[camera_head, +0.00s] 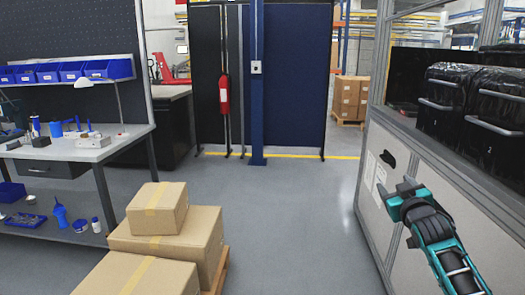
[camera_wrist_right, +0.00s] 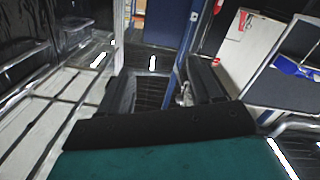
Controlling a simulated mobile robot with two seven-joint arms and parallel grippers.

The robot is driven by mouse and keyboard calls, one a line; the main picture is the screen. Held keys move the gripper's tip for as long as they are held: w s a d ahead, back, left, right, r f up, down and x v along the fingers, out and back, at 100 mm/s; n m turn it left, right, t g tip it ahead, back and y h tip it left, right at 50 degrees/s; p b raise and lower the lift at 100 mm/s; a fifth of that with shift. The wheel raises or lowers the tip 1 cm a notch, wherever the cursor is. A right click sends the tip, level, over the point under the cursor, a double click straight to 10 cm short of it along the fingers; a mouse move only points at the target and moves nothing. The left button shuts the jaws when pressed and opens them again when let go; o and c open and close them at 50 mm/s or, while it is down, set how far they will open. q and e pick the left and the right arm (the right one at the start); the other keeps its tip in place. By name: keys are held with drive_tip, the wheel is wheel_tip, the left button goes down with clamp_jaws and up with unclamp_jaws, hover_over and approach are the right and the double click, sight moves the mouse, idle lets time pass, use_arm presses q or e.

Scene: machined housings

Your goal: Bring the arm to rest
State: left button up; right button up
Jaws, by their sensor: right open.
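My right gripper (camera_head: 397,188) is at the right in the head view, in front of a grey-white cabinet panel, with its arm coming in from the lower right. Its fingers are apart, with nothing seen between them. In the right wrist view the gripper (camera_wrist_right: 160,85) also shows two dark fingers spread with a gap. My left gripper is not in either view. No machined housing can be made out.
Stacked cardboard boxes (camera_head: 158,207) stand at the lower left. A workbench (camera_head: 90,150) with tools is behind them at left. Black cases (camera_head: 447,98) sit on the framed cabinet (camera_head: 400,235) at right. The grey floor (camera_head: 285,200) between is clear.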

drive_tip(key=s+a+f+g+y, duration=0.2)
drive_tip(key=s+a+f, duration=0.4)
drive_tip(key=f, duration=0.4)
drive_tip(key=s+a+f+g+y, duration=0.1)
drive_tip(key=s+a+f, duration=0.3)
drive_tip(key=s+f, duration=0.55)
drive_tip(key=s+a+f+g, duration=0.2)
drive_tip(key=s+f, duration=0.3)
drive_tip(key=s, duration=0.6)
drive_tip(key=s+a+f+g+y, duration=0.1)
drive_tip(key=s+a+f, duration=0.4)
drive_tip(key=s, duration=0.6)
drive_tip(key=shift+a+g, duration=0.3)
drive_tip(key=shift+g, duration=0.1)
drive_tip(key=shift+c, duration=0.3)
